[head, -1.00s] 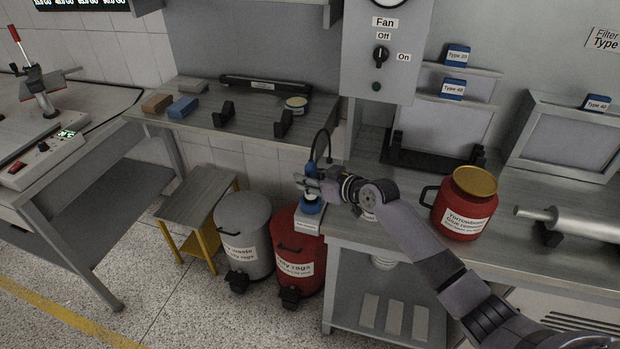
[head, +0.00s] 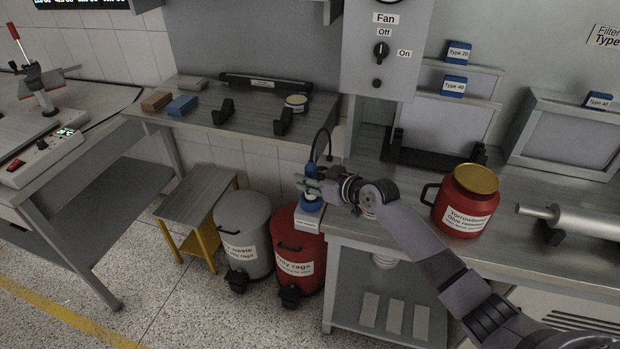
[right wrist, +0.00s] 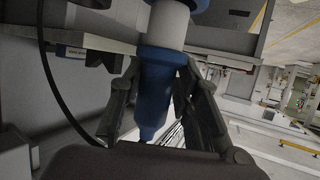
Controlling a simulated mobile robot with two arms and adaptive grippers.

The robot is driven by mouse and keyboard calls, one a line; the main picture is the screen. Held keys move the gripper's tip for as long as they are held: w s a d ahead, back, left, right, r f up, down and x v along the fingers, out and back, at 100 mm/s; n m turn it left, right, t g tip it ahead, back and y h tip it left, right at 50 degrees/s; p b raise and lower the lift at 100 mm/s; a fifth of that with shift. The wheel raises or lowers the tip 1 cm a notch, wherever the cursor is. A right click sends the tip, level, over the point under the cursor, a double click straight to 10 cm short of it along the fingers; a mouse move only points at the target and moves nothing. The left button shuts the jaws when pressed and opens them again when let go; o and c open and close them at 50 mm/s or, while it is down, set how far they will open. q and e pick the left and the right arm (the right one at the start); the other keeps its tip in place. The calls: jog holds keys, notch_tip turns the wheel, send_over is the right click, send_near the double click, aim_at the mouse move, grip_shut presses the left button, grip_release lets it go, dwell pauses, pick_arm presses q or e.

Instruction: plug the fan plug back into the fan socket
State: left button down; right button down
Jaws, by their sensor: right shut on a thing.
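The fan plug (head: 311,168) is blue, with a black cable arching up from its top end. My right gripper (head: 311,187) is shut around it, and its fingers hide the plug's middle. In the right wrist view the blue tapered plug body (right wrist: 157,85) lies between the two dark fingers (right wrist: 150,105), with a white section (right wrist: 168,24) beyond it. The blue round fan socket (head: 312,208) is directly below the gripper at the bench's left end. The plug stands about upright over it. I cannot tell whether the two are joined. My left gripper is not in view.
A red glue remover pot (head: 467,208) stands on the bench to the right. The grey waste bin (head: 243,225) and red rag bin (head: 296,255) stand on the floor below. The fan switch panel (head: 384,60) is on the wall above.

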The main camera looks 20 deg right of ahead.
jog(key=shift+f+b, duration=1.35)
jog(key=shift+f, duration=0.25)
jog(key=c, duration=1.1)
grip_release()
jog(key=shift+s, duration=0.1)
jog(key=v, duration=1.1)
jog(key=shift+s+d+r, duration=0.2)
jog(key=shift+s+r, duration=0.1)
jog(key=shift+f, duration=0.1)
